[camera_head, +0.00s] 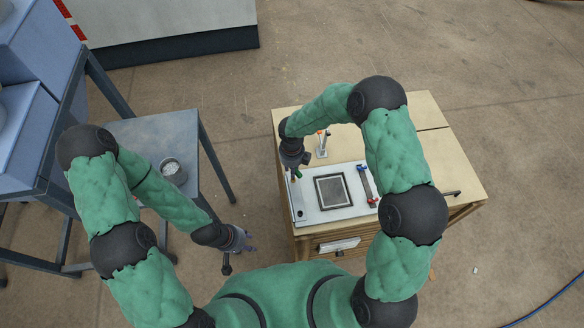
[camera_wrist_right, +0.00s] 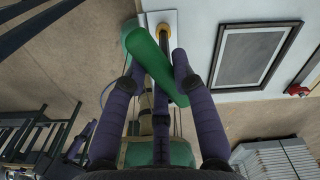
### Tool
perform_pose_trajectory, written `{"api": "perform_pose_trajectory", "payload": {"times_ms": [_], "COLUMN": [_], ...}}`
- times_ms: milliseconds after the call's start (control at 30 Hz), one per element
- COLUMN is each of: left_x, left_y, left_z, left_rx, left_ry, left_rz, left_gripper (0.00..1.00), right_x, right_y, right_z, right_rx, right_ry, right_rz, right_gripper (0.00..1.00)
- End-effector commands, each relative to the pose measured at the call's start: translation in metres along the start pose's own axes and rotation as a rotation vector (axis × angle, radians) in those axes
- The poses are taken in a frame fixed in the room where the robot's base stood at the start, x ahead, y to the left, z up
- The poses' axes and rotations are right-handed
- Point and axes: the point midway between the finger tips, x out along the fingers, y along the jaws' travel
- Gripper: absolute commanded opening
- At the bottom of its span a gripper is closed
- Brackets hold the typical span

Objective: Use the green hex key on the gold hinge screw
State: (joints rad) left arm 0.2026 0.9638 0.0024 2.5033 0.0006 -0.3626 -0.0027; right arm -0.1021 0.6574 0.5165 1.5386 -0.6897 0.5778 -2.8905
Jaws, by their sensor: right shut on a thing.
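My right gripper (camera_wrist_right: 158,95) is shut on the green hex key (camera_wrist_right: 153,65), whose thick handle lies between its purple fingers in the right wrist view. Beyond the handle is a gold ring-shaped part (camera_wrist_right: 163,29), probably the gold hinge screw, at the white panel's edge. The key hides part of it, and I cannot tell whether they touch. In the head view, my right gripper (camera_head: 296,166) is above the left edge of the white panel (camera_head: 309,204), with a bit of green beneath it. My left gripper (camera_head: 236,247) hangs left of the wooden cabinet, away from the panel; its finger opening is unclear.
A dark-framed plate (camera_head: 333,191) lies on the panel, with a dark bar with red and blue ends (camera_head: 367,186) to its right. A small white-and-orange part (camera_head: 322,143) stands behind. A grey table (camera_head: 160,140) with a cup (camera_head: 172,170) stands left of the wooden cabinet (camera_head: 455,165).

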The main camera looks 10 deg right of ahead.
Motion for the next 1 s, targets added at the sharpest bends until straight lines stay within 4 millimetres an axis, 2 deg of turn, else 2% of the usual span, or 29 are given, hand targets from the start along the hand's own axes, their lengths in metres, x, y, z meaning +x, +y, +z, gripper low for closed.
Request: {"api": "perform_pose_trajectory", "payload": {"times_ms": [1000], "left_x": [-0.019], "left_y": [0.007], "left_z": [0.001], "left_rx": [0.0], "left_ry": [0.0], "left_rz": [0.0], "left_gripper": [0.4], "right_x": [-0.022], "right_y": [0.0], "right_z": [0.0], "right_rx": [0.0], "right_ry": [-0.001], "right_rz": [0.0], "right_gripper": [0.0]}}
